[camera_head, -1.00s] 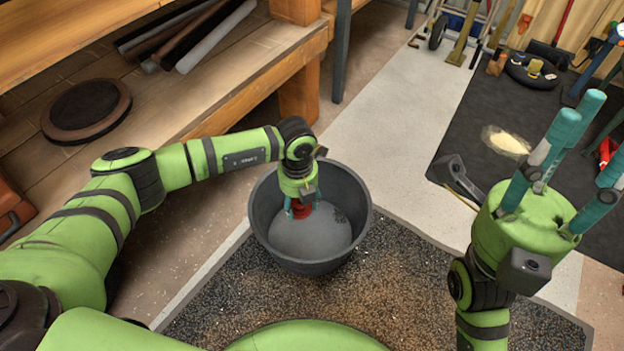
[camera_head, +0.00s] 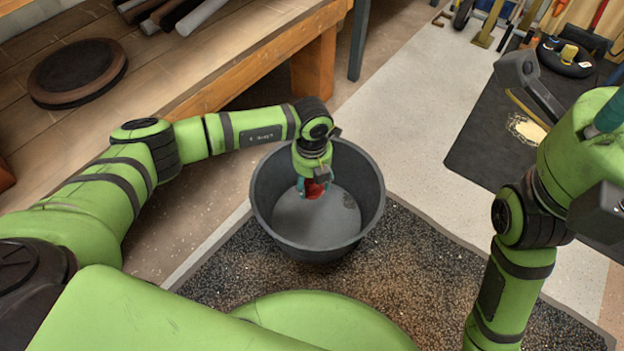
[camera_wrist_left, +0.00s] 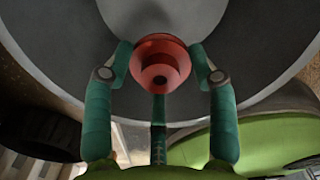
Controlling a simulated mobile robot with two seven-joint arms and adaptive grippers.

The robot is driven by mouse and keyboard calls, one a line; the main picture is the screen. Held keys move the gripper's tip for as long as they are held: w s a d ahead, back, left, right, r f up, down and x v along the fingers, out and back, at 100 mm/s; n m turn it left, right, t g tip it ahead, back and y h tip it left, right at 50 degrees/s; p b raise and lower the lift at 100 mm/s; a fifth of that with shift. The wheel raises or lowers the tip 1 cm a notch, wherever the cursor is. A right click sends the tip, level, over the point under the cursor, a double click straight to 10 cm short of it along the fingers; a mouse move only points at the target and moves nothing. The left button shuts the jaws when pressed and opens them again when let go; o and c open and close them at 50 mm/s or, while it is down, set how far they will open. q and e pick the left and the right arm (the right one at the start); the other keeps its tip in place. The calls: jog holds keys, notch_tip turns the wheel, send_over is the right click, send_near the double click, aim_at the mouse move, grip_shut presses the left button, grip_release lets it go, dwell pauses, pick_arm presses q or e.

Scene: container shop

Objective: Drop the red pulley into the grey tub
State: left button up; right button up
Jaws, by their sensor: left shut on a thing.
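The grey tub (camera_head: 362,222) stands upright on the speckled mat, its mouth open upward. My left gripper (camera_head: 314,187) reaches down inside the tub's rim, near the far side. It is shut on the red pulley (camera_head: 316,189), which shows as a small red patch between the fingers. In the left wrist view the pulley (camera_wrist_left: 160,62) sits between the two teal fingertips, with the tub's grey inside (camera_wrist_left: 250,35) around and behind it. I cannot tell the pulley's height above the tub floor. My right gripper (camera_head: 592,150) is at the right edge, its fingertips out of frame.
A wooden bench (camera_head: 215,62) with a round dark disc (camera_head: 78,72) and several rolls (camera_head: 170,14) runs along the upper left. The speckled mat (camera_head: 425,270) is bare right of the tub. A dark mat (camera_head: 490,150) lies at the upper right.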

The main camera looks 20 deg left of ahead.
pick_arm(q)
jog(key=o, duration=1.4)
jog(key=shift+o, duration=0.2)
notch_tip(320, 180, up, 12)
